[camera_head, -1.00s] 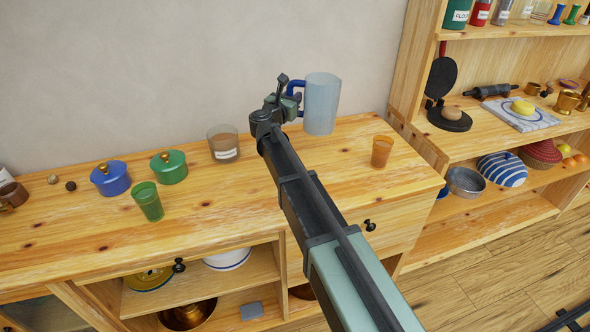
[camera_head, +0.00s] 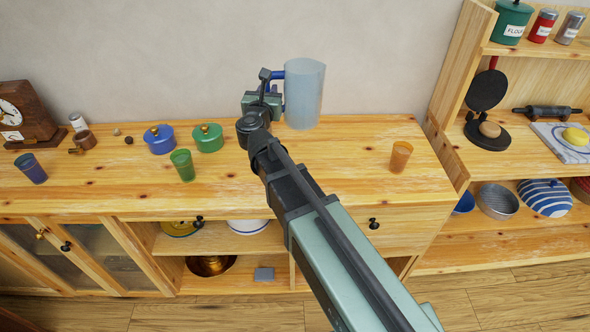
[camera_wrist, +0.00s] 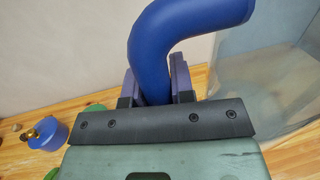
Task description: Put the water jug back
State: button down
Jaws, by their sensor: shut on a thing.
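The water jug (camera_head: 304,92) is a tall, clear, pale blue jug with a blue handle. It is upright at the back of the wooden sideboard (camera_head: 330,160); I cannot tell whether its base touches the top. My gripper (camera_head: 268,86) is to the left of the jug and shut on its handle. In the wrist view the thick blue handle (camera_wrist: 178,45) passes between the two fingers (camera_wrist: 157,85), and the clear jug body (camera_wrist: 268,75) is at the right.
An orange cup (camera_head: 400,156) stands to the right of the jug. A green pot (camera_head: 208,138), a blue pot (camera_head: 159,139) and a green cup (camera_head: 182,164) stand to the left. A shelf unit (camera_head: 455,110) bounds the right end. The sideboard's middle front is clear.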

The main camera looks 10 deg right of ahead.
notch_tip(320, 180, down, 21)
jog(key=b, duration=2)
jog(key=shift+r, duration=0.5)
jog(key=shift+f, duration=0.2)
jog(key=c, duration=1)
grip_release()
jog(key=shift+r, duration=0.3)
jog(key=v, duration=1.2)
